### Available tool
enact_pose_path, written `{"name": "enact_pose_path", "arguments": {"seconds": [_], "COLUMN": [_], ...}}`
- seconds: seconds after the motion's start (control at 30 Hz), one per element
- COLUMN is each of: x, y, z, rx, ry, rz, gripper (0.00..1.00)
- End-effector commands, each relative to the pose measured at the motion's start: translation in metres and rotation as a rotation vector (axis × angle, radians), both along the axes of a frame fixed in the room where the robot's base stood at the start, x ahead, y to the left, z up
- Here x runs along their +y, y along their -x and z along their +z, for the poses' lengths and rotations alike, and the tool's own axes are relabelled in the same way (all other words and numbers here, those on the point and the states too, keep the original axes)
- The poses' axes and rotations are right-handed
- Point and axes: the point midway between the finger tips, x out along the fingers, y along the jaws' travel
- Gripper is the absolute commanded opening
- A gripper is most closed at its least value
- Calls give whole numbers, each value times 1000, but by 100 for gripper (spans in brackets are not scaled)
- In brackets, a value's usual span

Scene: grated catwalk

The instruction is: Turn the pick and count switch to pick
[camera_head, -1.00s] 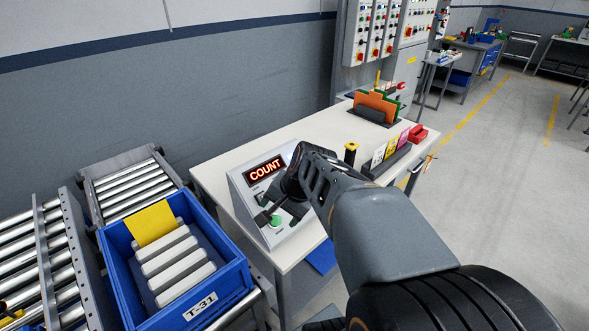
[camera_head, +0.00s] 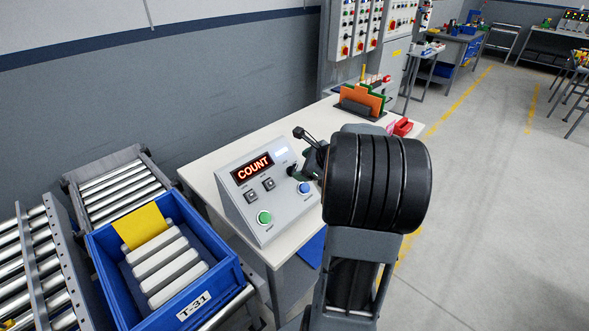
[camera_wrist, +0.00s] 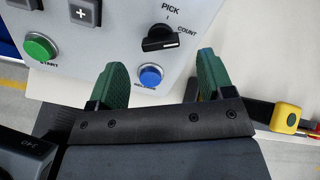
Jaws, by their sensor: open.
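The pick and count switch (camera_wrist: 160,38) is a black rotary knob on a sloped grey control box (camera_head: 245,205). Its white mark lies at the right end, on the COUNT side; PICK is printed above. The box's red display (camera_head: 252,167) reads COUNT. My gripper (camera_wrist: 162,60) is open, with green fingers apart on either side below the knob and nothing between them but panel. The blue button (camera_wrist: 150,76) shows between the fingers. In the head view my arm partly hides the gripper, and the knob is hard to tell from it.
A green button (camera_head: 264,217) and two dark square buttons are on the box. A blue tote (camera_head: 238,285) with grey bars and a yellow card stands left on rollers. An orange file holder (camera_head: 362,100) stands behind on the white table (camera_head: 215,160). A yellow-and-black item (camera_wrist: 286,117) lies right of my gripper.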

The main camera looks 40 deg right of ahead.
Motion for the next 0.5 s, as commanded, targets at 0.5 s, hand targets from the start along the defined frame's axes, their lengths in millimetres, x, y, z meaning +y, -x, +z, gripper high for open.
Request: {"name": "enact_pose_path", "arguments": {"seconds": [0.5], "x": [10], "y": [-40], "z": [-36], "rx": [1], "ry": [1], "rz": [3], "gripper": [74]}}
